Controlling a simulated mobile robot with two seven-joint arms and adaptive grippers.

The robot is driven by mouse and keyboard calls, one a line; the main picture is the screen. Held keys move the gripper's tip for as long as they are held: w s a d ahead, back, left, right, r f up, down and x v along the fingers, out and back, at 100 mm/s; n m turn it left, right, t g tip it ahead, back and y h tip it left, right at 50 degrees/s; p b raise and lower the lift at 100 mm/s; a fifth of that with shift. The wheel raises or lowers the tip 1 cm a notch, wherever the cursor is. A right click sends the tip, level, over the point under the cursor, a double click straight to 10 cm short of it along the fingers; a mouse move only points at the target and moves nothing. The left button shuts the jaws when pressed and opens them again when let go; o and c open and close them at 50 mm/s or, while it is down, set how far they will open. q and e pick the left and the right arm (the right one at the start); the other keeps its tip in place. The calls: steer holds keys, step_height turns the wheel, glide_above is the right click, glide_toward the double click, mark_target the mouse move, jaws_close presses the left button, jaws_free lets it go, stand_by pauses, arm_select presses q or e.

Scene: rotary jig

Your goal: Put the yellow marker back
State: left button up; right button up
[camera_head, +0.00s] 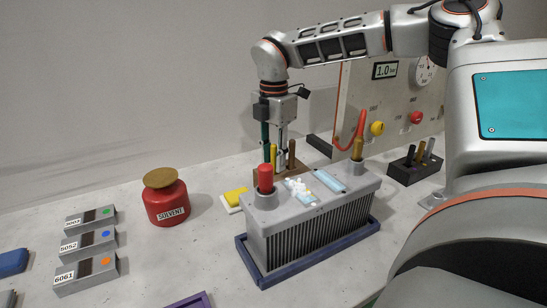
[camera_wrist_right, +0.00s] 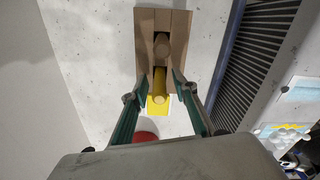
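The yellow marker (camera_head: 273,155) stands upright at the brown wooden holder (camera_head: 318,166), behind the grey battery-like block. In the right wrist view the yellow marker (camera_wrist_right: 160,82) rises from a dark slot of the wooden holder (camera_wrist_right: 145,25), with a brown round-topped piece (camera_wrist_right: 163,45) in the other slot. My right gripper (camera_head: 274,158) points down over it. Its green-padded fingers (camera_wrist_right: 160,77) are on either side of the marker, with narrow gaps visible, so it looks open. Whether the marker is fully seated is hard to tell. My left gripper is not in view.
The grey finned block (camera_head: 310,222) in a blue tray (camera_head: 262,281) stands just in front, with a red-capped post (camera_head: 265,178). A yellow sponge (camera_head: 236,195) lies left of it. A red solvent jar (camera_head: 166,203) and labelled grey blocks (camera_head: 90,270) are further left. Bare table lies between.

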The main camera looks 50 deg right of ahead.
step_height(320, 180, up, 12)
steer(key=shift+r+p, duration=0.2)
steer(key=shift+p, duration=0.1)
stand_by(0.5)
